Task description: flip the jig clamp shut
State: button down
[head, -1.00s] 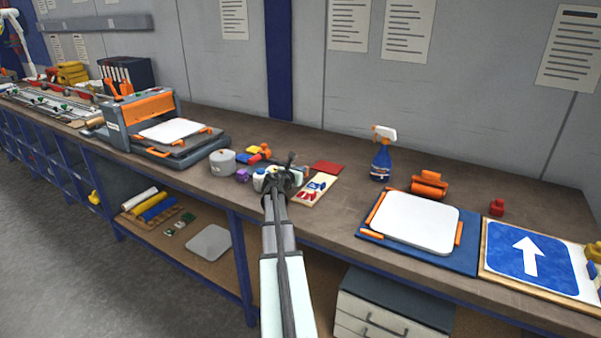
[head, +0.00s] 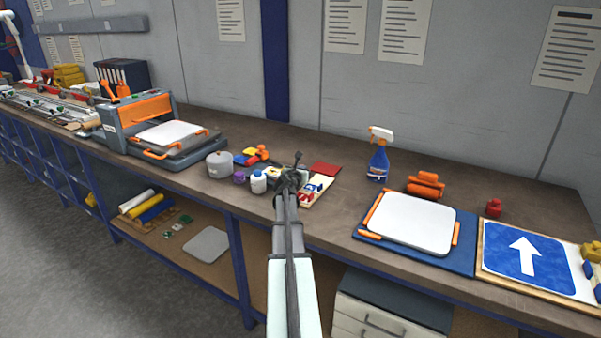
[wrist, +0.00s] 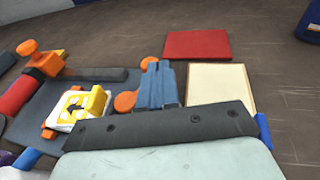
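In the wrist view a dark flat jig base (wrist: 95,88) holds a white and yellow block with a black arrow (wrist: 80,108). Orange clamp parts (wrist: 125,101) show just left of my gripper (wrist: 158,72), with another orange round part at its tip. The fingers look together, with nothing clearly between them. They hide part of the clamp, so I cannot tell its exact position or whether they touch it. In the head view my gripper (head: 292,172) is low over the bench and covers much of the jig.
A cream board (wrist: 222,85) and red sheet (wrist: 197,45) lie to the right.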

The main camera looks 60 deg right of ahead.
jog(key=shift+x, duration=0.8)
jog(key=shift+w+d+r, duration=0.2)
jog(key=shift+w+d, duration=0.15)
jog(key=shift+d, duration=0.15)
jog(key=shift+w+d, duration=0.1)
jog(key=s+a+r, duration=0.1)
jog(key=s+a, duration=0.1)
jog(key=s, duration=0.2)
jog(key=s+a+r, duration=0.1)
jog(key=s+a, duration=0.1)
jog(key=s, duration=0.2)
jog(key=s+a+r, duration=0.1)
jog(key=s+a, duration=0.1)
jog(key=s, duration=0.2)
jog(key=shift+a+r, duration=0.1)
dwell(0.6)
